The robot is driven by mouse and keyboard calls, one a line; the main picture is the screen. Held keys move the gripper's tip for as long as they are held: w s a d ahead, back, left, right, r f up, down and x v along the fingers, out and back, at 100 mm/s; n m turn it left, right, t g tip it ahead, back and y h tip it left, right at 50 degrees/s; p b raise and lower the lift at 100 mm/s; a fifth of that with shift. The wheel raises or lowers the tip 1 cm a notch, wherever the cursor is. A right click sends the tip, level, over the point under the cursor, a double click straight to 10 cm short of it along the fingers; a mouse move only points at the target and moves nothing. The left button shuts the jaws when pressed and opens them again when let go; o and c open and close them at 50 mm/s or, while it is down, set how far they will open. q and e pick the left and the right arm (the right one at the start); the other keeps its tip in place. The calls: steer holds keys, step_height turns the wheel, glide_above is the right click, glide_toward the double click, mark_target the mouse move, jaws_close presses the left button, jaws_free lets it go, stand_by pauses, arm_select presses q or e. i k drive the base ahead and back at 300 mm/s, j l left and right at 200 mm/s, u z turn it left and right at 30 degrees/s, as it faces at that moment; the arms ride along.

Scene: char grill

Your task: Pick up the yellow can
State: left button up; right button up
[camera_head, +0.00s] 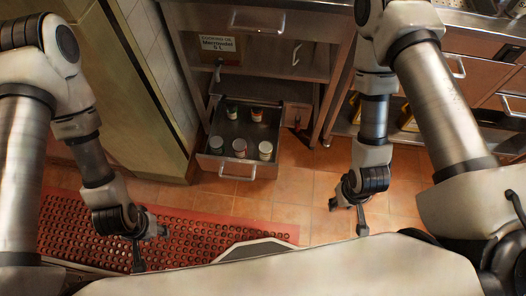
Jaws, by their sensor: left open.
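Several small cans stand upright in an open drawer (236,170) of the cabinet. At the back are a green-topped can (231,113) and a red can (257,115). At the front are a grey can (216,146), a can with a reddish side (240,149) and a pale-topped can (265,151). None is clearly yellow at this size. My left gripper (151,249) is open and empty, low left of the drawer above the red mat. My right gripper (347,217) looks open and empty, to the right of the drawer and nearer me. Neither touches a can.
A red perforated mat (215,232) lies on the tiled floor (300,190). A tall greenish cabinet side (120,90) stands left of the drawer. Shelves (265,60) rise above it. Yellow items (408,116) sit on a low shelf at right.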

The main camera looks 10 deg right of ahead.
mark_target(265, 147)
steer(key=l+z, duration=0.1)
steer(key=l, duration=0.3)
steer(key=i+l+z, duration=0.1)
steer(key=l, duration=0.3)
steer(key=i+l+z, duration=0.1)
steer(key=l, duration=0.3)
steer(key=i+l+z, duration=0.1)
steer(key=l, duration=0.25)
steer(key=i+l, duration=0.05)
